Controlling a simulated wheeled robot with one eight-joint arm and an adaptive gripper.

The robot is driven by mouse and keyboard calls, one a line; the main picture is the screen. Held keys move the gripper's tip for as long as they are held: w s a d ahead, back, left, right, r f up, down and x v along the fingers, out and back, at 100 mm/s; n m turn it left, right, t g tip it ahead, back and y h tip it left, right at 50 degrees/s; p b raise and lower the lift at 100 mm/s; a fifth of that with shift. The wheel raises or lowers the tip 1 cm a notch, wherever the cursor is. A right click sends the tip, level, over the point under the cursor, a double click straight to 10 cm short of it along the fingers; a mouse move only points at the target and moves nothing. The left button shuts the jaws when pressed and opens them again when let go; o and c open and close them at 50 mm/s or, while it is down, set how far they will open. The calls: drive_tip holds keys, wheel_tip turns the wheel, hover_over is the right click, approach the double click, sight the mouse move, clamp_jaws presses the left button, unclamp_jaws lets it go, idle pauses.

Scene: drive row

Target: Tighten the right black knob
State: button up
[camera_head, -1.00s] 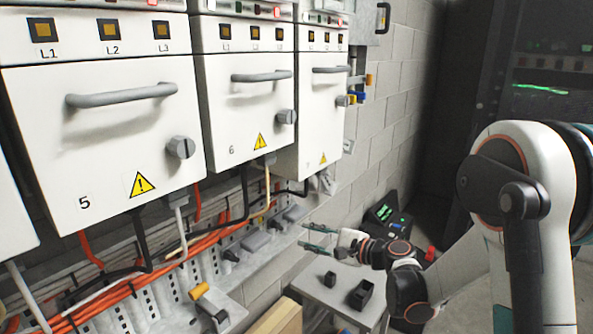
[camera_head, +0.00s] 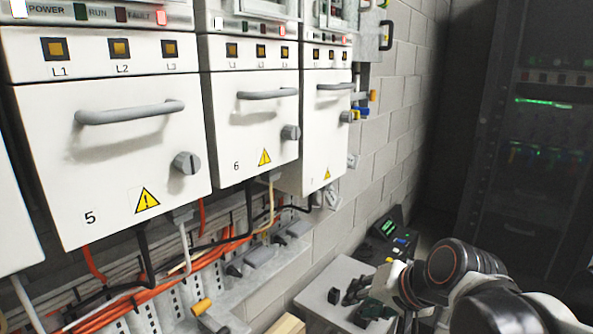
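Small dark knob-like parts sit on the pale perforated rail below the cabinets. One (camera_head: 235,270) is left of a grey block, and another (camera_head: 279,241) is farther right along the rail. They are too small to tell how far either is turned. My gripper (camera_head: 358,298) is at the lower right, over the small grey table, well apart from both knobs. Its dark fingers blend with the dark objects there, so their opening is unclear and I see nothing surely held.
White cabinets with grey handles and grey round knobs (camera_head: 187,163) overhang the rail. Orange and black cables (camera_head: 150,300) run beneath. A small black box (camera_head: 334,296) is on the grey table (camera_head: 318,284). A dark rack (camera_head: 540,150) stands at right.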

drive_tip(key=s+d+f+n+h, duration=0.1)
drive_tip(key=s+d+n+h, duration=0.3)
drive_tip(key=s+d, duration=0.3)
drive_tip(key=s, duration=0.4)
drive_tip(key=shift+f, duration=0.25)
drive_tip(key=shift+s, duration=0.1)
